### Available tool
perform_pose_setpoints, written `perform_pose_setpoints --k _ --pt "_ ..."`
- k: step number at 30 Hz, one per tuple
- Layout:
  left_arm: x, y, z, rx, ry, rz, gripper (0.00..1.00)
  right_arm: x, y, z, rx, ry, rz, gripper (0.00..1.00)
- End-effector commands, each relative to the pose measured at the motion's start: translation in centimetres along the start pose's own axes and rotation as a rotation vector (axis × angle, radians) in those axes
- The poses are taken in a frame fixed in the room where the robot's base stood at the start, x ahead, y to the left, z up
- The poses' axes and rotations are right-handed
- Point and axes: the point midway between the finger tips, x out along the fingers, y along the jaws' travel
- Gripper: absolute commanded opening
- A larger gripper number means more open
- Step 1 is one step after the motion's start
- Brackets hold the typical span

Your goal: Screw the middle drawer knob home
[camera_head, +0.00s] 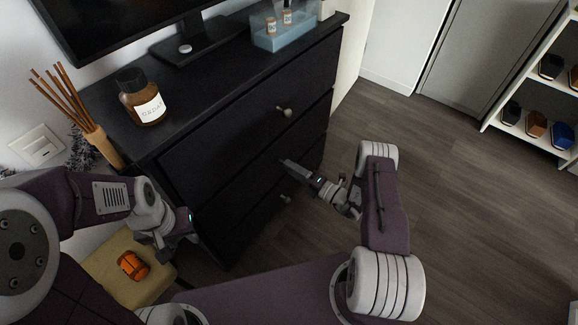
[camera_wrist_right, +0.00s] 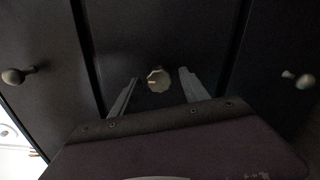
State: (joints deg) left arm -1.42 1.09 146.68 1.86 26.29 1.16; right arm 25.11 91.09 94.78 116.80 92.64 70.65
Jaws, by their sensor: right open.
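The black dresser (camera_head: 230,135) has drawers with small round metal knobs. The middle drawer knob (camera_wrist_right: 158,80) shows as a pale faceted disc in the right wrist view. In the head view it is hidden behind my right gripper (camera_head: 286,163). My right gripper (camera_wrist_right: 159,76) is open, with a finger on each side of the knob and a visible gap to each. I cannot tell how far the knob stands out from the drawer front. My left gripper (camera_head: 178,232) is near the dresser's left end, away from the knobs; its fingers are unclear.
The upper drawer knob (camera_head: 284,112) and lower drawer knob (camera_head: 286,198) stick out above and below my right gripper. A brown bottle (camera_head: 142,97), a reed diffuser (camera_head: 98,142) and a blue tray (camera_head: 283,36) are on or beside the dresser top.

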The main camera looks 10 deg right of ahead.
Motion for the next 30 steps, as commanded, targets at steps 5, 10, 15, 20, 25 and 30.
perform_pose_setpoints --k 5,10,15,20,25,30 --pt "-1.7 0.0 -0.2 0.0 0.0 0.0 0.36 -4.2 0.3 0.2 0.003 -0.006 -0.003 0.53" --pt "-2.1 0.0 -0.2 0.0 0.0 0.0 0.36 -6.6 0.1 0.1 0.002 -0.003 -0.002 0.53" --pt "-2.1 0.0 -0.2 0.0 0.0 0.0 0.36 -7.1 0.0 0.0 0.002 0.0 -0.001 0.53" --pt "-2.1 0.0 -0.2 0.0 0.0 0.0 0.36 -7.0 0.0 0.0 0.001 0.0 -0.001 0.53" --pt "-2.1 0.0 -0.2 0.0 0.0 0.0 0.36 -7.0 0.0 0.0 0.001 0.0 -0.001 0.53" --pt "-2.1 0.0 -0.2 0.0 0.0 0.0 0.36 -7.0 0.0 0.0 0.001 -0.001 -0.001 0.53"
